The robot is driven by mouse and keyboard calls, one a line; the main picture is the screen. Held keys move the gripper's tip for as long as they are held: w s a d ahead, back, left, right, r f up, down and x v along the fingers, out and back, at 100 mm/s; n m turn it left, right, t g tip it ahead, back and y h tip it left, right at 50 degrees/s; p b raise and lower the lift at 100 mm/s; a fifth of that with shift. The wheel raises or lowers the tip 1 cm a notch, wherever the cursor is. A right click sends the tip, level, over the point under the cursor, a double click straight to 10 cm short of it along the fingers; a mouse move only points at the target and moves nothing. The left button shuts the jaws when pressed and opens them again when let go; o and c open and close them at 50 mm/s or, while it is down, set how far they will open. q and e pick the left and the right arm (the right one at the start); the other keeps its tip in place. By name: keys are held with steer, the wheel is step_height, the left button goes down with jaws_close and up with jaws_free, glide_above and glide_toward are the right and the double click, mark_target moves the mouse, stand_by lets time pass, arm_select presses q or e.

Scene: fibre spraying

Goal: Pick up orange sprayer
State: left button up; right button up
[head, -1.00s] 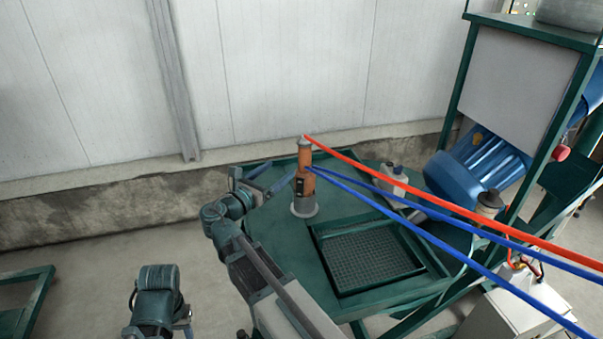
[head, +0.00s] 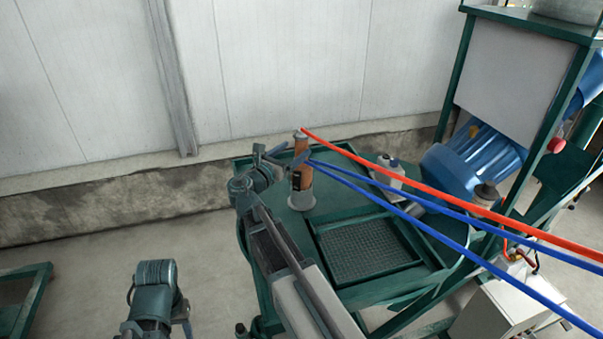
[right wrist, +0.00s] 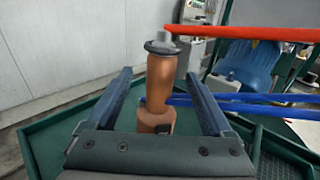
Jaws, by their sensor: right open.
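The orange sprayer (head: 302,177) stands upright on its grey foot on the green table (head: 333,214). A red hose leaves its top and blue hoses leave its side, all running right. My right gripper (head: 283,152) is open beside its upper left side in the head view. In the right wrist view the sprayer (right wrist: 161,82) stands upright between the two open fingers (right wrist: 160,95), its lower end partly hidden by the gripper body. I cannot tell whether a finger touches it. My left arm shows at the bottom of the head view, but its fingertips do not.
A grid tray (head: 365,248) is set in the table, right of the sprayer. The red hose (head: 440,199) and blue hoses (head: 430,214) cross above the table's right side. A blue motor (head: 474,158) and green frame stand at right.

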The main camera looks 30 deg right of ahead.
mark_target(298, 149)
steer(key=x, duration=0.4)
steer(key=shift+w+d+f, duration=0.1)
steer(key=shift+d+f, duration=0.15)
jaws_close()
